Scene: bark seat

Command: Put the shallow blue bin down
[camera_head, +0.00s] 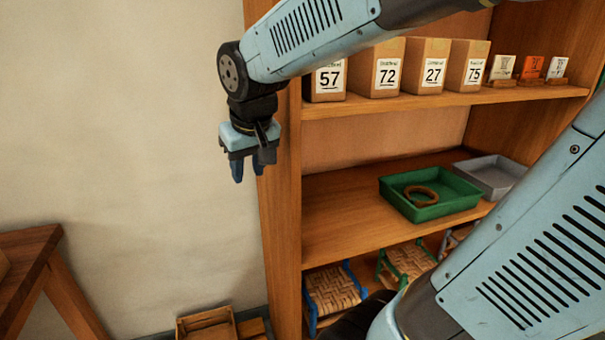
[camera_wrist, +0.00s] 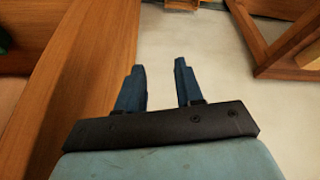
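My gripper (camera_head: 248,173) hangs pointing down in front of the wall, just left of the shelf unit's upright. In the wrist view my gripper (camera_wrist: 159,68) shows its two blue fingers apart with nothing between them. No shallow blue bin shows in either view. A shallow green bin (camera_head: 447,207) with a brown ring (camera_head: 421,196) in it sits on the middle shelf, right of my gripper and apart from it. A shallow grey bin (camera_head: 495,170) stands behind it to the right.
The wooden shelf unit (camera_head: 282,235) stands right of my gripper. Its upper shelf holds several numbered boxes (camera_head: 389,70) and small cards. Woven stools (camera_head: 333,290) stand below. The middle shelf (camera_head: 340,215) is bare at its left. A wooden table (camera_head: 30,255) is at left.

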